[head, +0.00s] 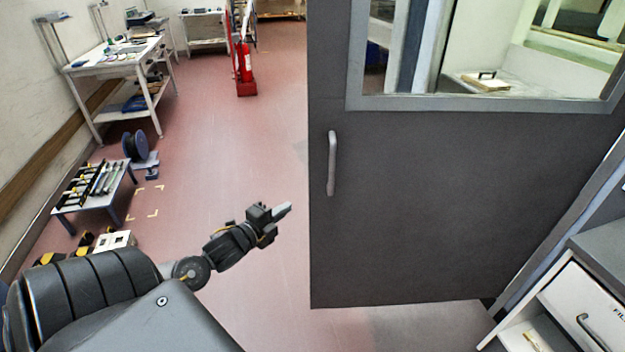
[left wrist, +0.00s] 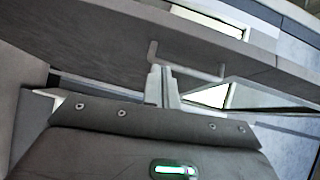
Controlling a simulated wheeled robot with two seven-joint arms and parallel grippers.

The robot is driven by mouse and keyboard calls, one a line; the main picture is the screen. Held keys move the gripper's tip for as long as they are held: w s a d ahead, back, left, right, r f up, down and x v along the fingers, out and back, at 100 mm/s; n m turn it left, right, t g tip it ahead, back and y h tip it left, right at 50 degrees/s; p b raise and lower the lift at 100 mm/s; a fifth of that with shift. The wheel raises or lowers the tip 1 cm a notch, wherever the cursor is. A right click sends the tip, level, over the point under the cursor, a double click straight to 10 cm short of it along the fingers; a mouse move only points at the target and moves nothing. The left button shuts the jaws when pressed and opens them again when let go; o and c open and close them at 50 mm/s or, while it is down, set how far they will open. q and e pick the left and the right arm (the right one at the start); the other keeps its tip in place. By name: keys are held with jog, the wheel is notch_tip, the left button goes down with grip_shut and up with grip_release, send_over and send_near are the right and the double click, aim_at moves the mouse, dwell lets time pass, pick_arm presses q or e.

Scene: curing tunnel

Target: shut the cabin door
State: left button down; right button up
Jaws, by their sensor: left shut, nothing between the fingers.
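The cabin door (head: 420,200) is a dark grey panel with a window in its upper part. It stands open, its free edge at the left and its right side near a frame post. A light grey bar handle (head: 332,163) is upright near the free edge. My left gripper (head: 286,209) is shut and empty, just left of the door's free edge and below handle height. In the left wrist view, the door (left wrist: 110,45) crosses the top, and the handle (left wrist: 190,64) shows just beyond the shut fingertips (left wrist: 161,80). Contact cannot be told. My right gripper is not in view.
A white drawer cabinet (head: 570,300) stands at the lower right, beside the door frame. At the left are a workbench (head: 118,60), a low rack table (head: 95,190) and a cable reel (head: 135,146). A red extinguisher (head: 243,65) stands further back. The reddish floor between is clear.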

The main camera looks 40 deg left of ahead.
pick_arm(q)
notch_tip(320, 180, up, 4)
jog(key=d+m+h, duration=0.1)
jog(key=d, duration=0.1)
jog(key=p, duration=0.3)
send_near(322, 169)
jog(key=w+d, duration=0.2)
jog(key=d, duration=0.1)
jog(key=w, duration=0.1)
jog(key=w+a, duration=0.1)
jog(key=w, duration=0.1)
jog(key=shift+a+f+t+p, duration=0.3)
jog(key=shift+f+t+p, duration=0.05)
jog(key=shift+t, duration=0.05)
jog(key=shift+w+a+f, duration=0.1)
jog(key=shift+w+a, duration=0.3)
jog(key=shift+w, duration=0.05)
